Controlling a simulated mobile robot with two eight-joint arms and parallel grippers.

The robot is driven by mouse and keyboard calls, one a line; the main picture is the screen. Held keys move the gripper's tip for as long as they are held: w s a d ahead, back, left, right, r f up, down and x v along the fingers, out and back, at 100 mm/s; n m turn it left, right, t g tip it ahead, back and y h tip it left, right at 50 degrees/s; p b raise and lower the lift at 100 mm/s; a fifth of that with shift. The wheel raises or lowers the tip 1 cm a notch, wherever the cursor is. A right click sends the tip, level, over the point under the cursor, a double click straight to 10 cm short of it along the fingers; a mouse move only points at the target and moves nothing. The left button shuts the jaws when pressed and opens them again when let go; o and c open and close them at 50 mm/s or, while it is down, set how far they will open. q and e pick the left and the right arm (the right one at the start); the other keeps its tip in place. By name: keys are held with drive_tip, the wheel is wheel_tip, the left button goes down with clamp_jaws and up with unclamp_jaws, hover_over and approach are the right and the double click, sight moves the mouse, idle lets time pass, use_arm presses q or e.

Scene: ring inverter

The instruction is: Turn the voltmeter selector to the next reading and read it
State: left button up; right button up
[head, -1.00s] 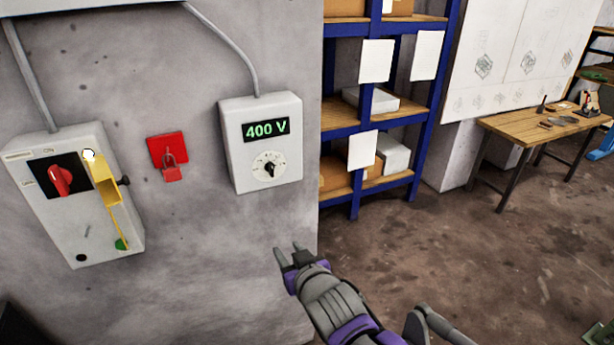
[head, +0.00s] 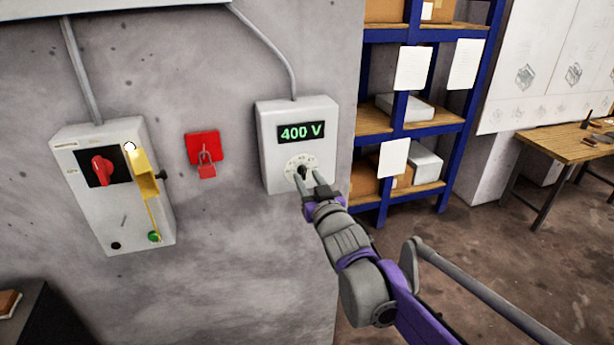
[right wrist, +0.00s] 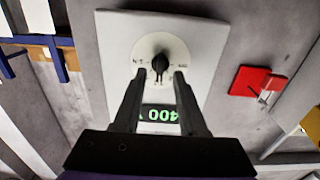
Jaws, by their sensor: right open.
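The voltmeter box (head: 275,150) hangs on the grey wall, with a green display (head: 301,132) reading 400 V. Below the display is the round selector dial with a black knob (head: 302,171). In the right wrist view the knob (right wrist: 160,62) sits at the dial's centre, and the display (right wrist: 160,114) appears upside down. My right gripper (head: 309,180) is open in front of the dial. In the right wrist view its fingertips (right wrist: 158,77) stand on either side of the knob's lower part; I cannot tell whether they touch it. My left gripper is not in view.
A grey switch box (head: 85,200) with a red rotary handle (head: 103,170) and yellow part is on the wall at left. A blue shelf (head: 400,110) and wooden table (head: 560,142) stand at right.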

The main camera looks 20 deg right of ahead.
drive_tip(key=shift+w, duration=0.7)
clamp_jaws()
